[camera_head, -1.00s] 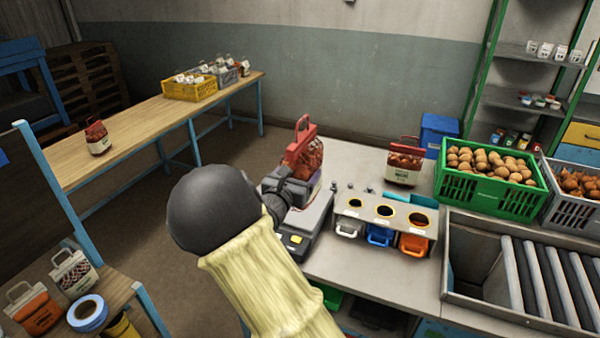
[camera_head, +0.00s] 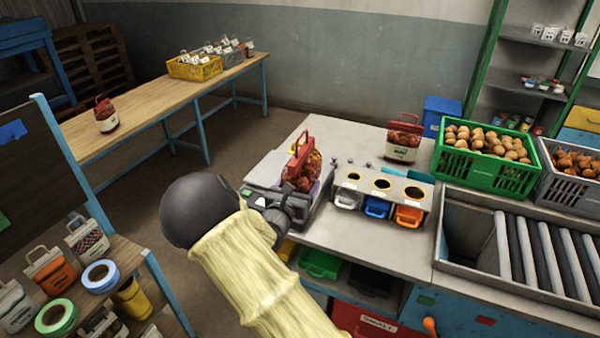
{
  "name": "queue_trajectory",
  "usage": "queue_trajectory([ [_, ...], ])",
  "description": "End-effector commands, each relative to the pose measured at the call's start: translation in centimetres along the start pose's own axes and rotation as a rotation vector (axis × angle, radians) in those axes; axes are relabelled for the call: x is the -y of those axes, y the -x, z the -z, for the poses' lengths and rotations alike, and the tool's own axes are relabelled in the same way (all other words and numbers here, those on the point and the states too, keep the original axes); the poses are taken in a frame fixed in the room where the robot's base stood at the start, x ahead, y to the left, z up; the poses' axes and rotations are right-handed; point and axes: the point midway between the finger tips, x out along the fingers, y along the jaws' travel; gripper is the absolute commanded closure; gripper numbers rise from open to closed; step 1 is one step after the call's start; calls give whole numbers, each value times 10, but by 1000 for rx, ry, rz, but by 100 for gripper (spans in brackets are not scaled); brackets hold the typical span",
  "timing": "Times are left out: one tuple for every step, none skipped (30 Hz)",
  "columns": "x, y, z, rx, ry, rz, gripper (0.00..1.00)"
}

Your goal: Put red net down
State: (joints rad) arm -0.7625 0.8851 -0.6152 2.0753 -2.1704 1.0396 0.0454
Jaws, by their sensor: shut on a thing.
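The red net (camera_head: 303,168) is a red mesh sack with a red carry handle. It is at my gripper (camera_head: 292,198), over the grey scale (camera_head: 262,170) on the grey worktable. My gripper is shut on the red net; its fingers are partly hidden by my own wrist and arm. I cannot tell whether the net's base touches the scale. Another red net sack with a white label (camera_head: 403,138) stands upright at the back of the worktable. A similar sack (camera_head: 106,115) stands on the wooden table at the left.
A holder with white, blue and orange bins (camera_head: 378,197) stands right of the scale. A green crate of potatoes (camera_head: 455,171) and a roller conveyor (camera_head: 545,262) are farther right. Yellow crate (camera_head: 190,70) sits on the wooden table. The worktable's back middle is clear.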

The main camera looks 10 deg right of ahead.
Motion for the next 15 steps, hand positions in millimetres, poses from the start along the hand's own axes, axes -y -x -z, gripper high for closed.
queue_trajectory([
  [0,2,7,5,4,-7,86],
  [0,3,12,4,4,-12,86],
  [1,5,20,4,4,-21,86],
  [1,6,25,4,6,-28,86],
  [1,8,32,4,6,-36,86],
  [2,10,41,4,7,-48,86],
  [2,12,48,4,7,-58,86],
  [3,15,57,4,9,-70,86],
  [5,18,68,4,10,-87,86],
  [6,21,76,4,10,-102,86],
  [7,24,84,5,10,-115,86],
  [9,27,95,5,11,-135,86],
  [11,30,103,6,11,-150,86],
  [12,32,110,6,10,-165,86],
  [14,36,120,6,11,-185,86],
])
